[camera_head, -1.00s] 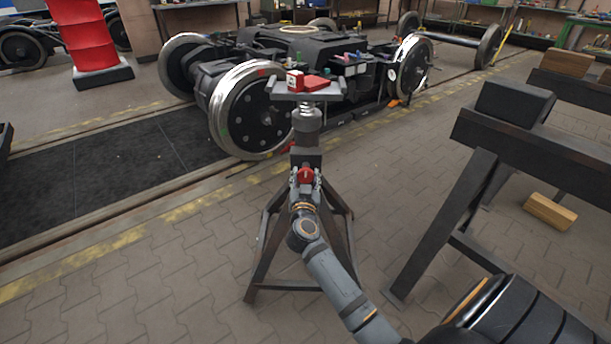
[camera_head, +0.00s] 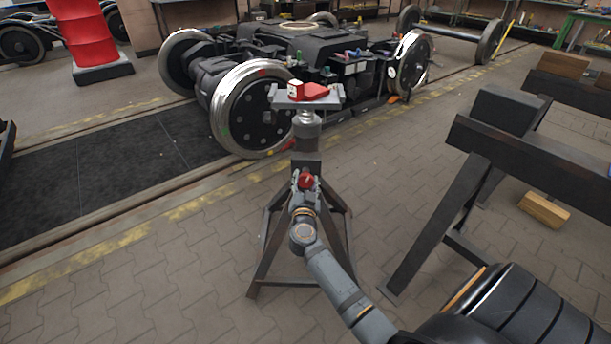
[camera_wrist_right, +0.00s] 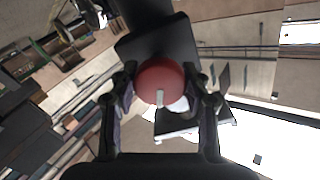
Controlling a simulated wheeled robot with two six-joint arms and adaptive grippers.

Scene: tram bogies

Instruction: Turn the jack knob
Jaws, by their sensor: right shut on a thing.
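The jack (camera_head: 306,164) stands upright on splayed dark legs in the middle of the head view, with a flat top plate bearing a red and white item. Its red knob (camera_head: 306,181) sits on the front of its column. My right gripper (camera_head: 306,184) is shut on the knob. In the right wrist view the round red knob (camera_wrist_right: 160,81), with a pale mark at its lower middle, lies between the two fingers of my right gripper (camera_wrist_right: 160,88). The mark points down in that picture. My left gripper is in neither view.
A bogie (camera_head: 300,60) with large steel wheels stands on the track behind the jack. A dark trestle (camera_head: 500,150) stands at the right, with a wooden block (camera_head: 544,209) on the floor by it. A red drum (camera_head: 88,40) stands at the back left. The paved floor at front left is clear.

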